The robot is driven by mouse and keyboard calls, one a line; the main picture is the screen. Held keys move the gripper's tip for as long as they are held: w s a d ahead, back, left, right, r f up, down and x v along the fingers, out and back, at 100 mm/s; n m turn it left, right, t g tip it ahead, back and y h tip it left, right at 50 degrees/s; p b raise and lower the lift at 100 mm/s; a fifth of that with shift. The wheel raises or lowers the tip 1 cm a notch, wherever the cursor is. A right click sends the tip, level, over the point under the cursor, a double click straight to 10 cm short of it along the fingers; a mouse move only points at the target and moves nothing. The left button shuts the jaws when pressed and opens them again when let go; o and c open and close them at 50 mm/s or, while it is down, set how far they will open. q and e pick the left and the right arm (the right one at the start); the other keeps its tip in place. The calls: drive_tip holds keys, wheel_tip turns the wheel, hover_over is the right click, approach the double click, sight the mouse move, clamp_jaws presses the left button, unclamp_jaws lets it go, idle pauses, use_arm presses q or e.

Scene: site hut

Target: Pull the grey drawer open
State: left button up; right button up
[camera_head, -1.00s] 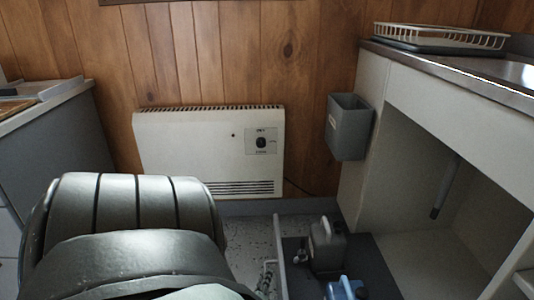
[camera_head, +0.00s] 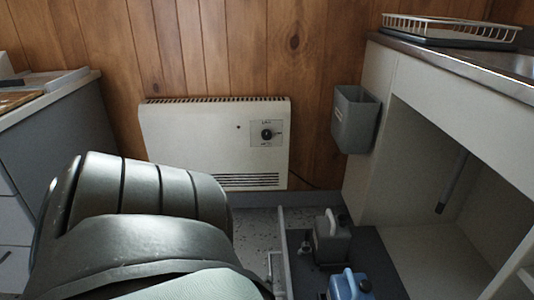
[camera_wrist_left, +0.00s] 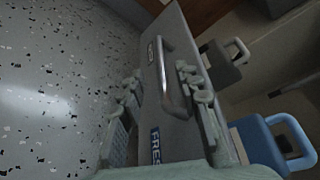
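The grey drawer's front (camera_head: 284,255) stands out from the unit below the counter, so the drawer is at least partly open. It shows close up in the left wrist view (camera_wrist_left: 182,135), with a metal bar handle (camera_wrist_left: 168,78) and a blue label. My left gripper (camera_wrist_left: 160,90) is at this front, its fingers apart on either side of the handle; I see no clear contact with the bar. In the head view my left arm hides most of that gripper. My right gripper is not in view.
A grey jug (camera_head: 331,240) and a blue jug (camera_head: 348,285) stand behind the drawer front. A grey bin (camera_head: 355,120) hangs on the unit's side. A white heater (camera_head: 215,150) stands by the wall. Speckled floor (camera_wrist_left: 55,85) lies clear left of the drawer.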

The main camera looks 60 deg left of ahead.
use_arm(q)
drive_tip(key=shift+v, duration=1.65)
